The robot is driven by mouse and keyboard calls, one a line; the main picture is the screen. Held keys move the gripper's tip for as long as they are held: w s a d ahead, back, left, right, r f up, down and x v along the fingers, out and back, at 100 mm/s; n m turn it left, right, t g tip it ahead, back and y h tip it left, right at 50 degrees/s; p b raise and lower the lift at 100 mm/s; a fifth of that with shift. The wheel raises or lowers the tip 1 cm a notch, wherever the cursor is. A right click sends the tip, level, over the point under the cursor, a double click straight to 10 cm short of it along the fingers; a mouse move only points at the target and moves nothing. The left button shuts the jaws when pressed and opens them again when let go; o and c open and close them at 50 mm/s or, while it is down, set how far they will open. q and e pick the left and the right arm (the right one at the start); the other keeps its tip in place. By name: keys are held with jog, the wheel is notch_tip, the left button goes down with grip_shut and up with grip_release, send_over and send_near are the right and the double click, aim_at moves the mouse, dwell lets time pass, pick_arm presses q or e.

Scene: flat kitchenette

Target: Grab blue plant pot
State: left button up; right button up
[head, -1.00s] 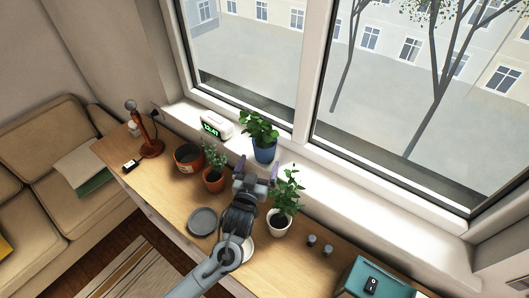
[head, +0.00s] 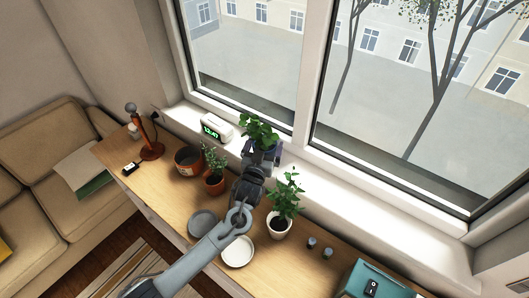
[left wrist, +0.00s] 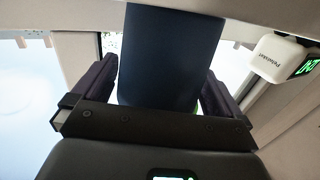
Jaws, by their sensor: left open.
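The blue plant pot shows large and dark blue in the left wrist view (left wrist: 170,55). In the head view its leafy green plant (head: 260,130) rises at the windowsill, and my gripper mostly hides the pot. My left gripper (head: 263,154) reaches the pot from the front. In the left wrist view its two purple fingers stand open on either side of the pot, with the pot between them. I cannot tell whether either finger touches it. My right gripper is in neither view.
A white digital clock (head: 216,126) stands left of the pot on the sill. An orange pot (head: 214,183) stands left of my gripper, and a white pot (head: 279,226) stands right. Grey and white saucers (head: 238,252) lie below. The window (head: 245,60) is behind.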

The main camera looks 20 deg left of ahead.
pick_arm(q)
jog(key=shift+c, duration=0.2)
jog(key=c, duration=1.1)
